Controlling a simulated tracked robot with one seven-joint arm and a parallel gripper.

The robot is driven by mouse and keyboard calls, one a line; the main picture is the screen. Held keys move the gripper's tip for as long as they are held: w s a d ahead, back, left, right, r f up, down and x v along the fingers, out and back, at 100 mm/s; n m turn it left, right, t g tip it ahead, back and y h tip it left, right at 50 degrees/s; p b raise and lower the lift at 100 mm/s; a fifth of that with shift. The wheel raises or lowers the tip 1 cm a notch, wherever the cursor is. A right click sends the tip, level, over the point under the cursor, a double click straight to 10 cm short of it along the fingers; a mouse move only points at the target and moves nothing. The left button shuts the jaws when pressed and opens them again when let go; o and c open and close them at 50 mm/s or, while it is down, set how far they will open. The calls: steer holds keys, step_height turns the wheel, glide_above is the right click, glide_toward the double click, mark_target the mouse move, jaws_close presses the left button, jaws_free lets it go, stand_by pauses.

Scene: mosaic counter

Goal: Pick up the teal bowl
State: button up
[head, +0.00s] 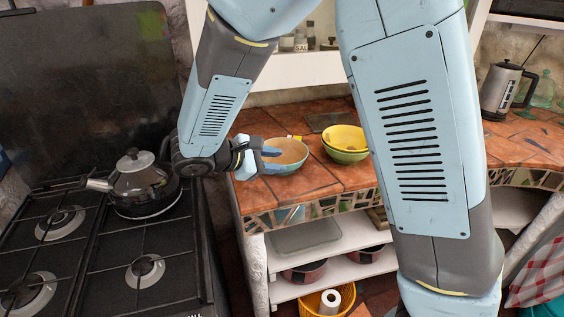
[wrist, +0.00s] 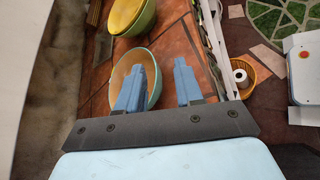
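The teal bowl (head: 292,150), with a tan inside and a teal outer wall, sits upright on the tiled counter (head: 335,185) near its left end. It also shows in the wrist view (wrist: 121,70). My gripper (head: 276,161) is at the bowl's left side in the head view. In the wrist view my gripper (wrist: 160,68) is open: the left finger overlaps the bowl's inside, and the right finger is outside the rim over the tiles. The bowl's near wall lies between the fingers in that view. Whether a finger touches the bowl cannot be told.
A stove with a kettle (head: 139,180) stands to the left. A steel jug (head: 501,90) stands at the right. Shelves are below the counter.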

mark_target(294, 164)
steer(key=a+f+n+t, duration=0.2)
steer(key=a, duration=0.2)
steer(key=x, duration=1.3)
steer(key=shift+d, duration=0.15)
steer(key=shift+r, duration=0.1)
jaws_close()
